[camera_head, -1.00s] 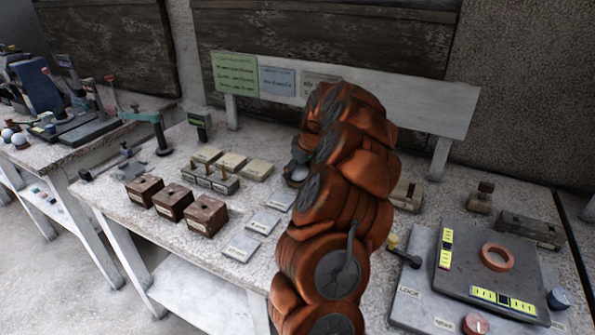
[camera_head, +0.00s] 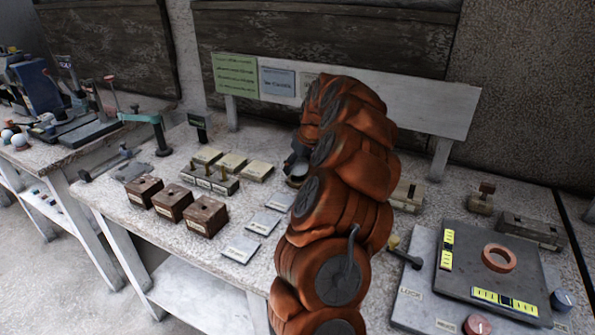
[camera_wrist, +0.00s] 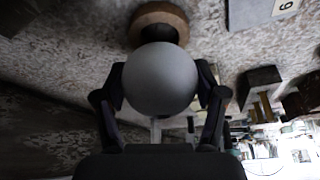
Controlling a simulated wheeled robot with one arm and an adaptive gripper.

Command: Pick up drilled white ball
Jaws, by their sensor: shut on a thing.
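A plain pale grey-white ball (camera_wrist: 160,78) sits between the two dark fingers of my gripper (camera_wrist: 161,88) in the wrist view. The fingers are shut on it, one on each side. No drilled hole shows on the side facing the camera. A brown ring-shaped stand (camera_wrist: 158,20) is just beyond the ball; I cannot tell whether they touch. In the head view the ball (camera_head: 299,171) shows small beside my orange arm, over the stand (camera_head: 294,183). The arm hides much of my gripper there.
Three brown wooden blocks (camera_head: 172,204) and several pale labelled plates (camera_head: 263,222) lie to the left. A grey panel (camera_head: 500,275) with an orange ring (camera_head: 498,258) is at the right. A white board (camera_head: 420,105) with signs stands behind.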

